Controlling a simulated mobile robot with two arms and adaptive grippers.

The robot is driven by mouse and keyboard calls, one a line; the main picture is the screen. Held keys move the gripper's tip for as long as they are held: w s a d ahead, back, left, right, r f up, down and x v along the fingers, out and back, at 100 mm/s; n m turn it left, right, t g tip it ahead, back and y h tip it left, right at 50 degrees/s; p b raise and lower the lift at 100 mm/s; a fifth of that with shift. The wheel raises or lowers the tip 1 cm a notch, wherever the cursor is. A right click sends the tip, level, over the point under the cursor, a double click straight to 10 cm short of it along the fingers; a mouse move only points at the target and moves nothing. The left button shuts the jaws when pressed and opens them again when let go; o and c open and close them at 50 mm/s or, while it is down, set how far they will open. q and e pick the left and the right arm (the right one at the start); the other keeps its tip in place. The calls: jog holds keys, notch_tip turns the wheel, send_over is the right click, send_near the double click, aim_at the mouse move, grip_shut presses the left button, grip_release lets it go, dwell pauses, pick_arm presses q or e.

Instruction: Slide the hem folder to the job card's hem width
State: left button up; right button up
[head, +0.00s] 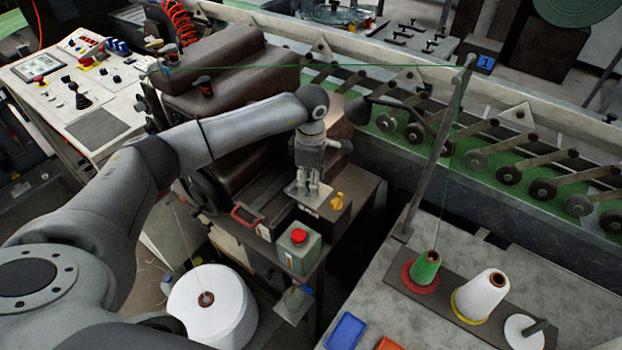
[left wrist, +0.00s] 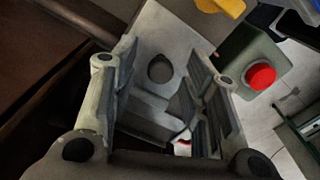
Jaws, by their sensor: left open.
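My left gripper (head: 313,188) points down over the small machine table in the head view, just above a pale metal plate (head: 296,190) that looks like the hem folder. In the left wrist view, the fingers of my left gripper (left wrist: 160,72) stand apart. No width scale can be read. I cannot make out the job card. My right gripper is not in view.
A green-grey box with a red button (head: 299,236) stands close in front of the gripper. A yellow knob (head: 337,200) is just right. A red handle (head: 246,216) is left. Thread cones (head: 482,296) stand on the right table, and a large white spool (head: 211,307) stands below.

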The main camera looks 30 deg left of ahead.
pick_arm(q)
notch_tip(320, 180, up, 12)
dwell(0.6)
jog(key=shift+f, duration=0.1)
dwell(0.4)
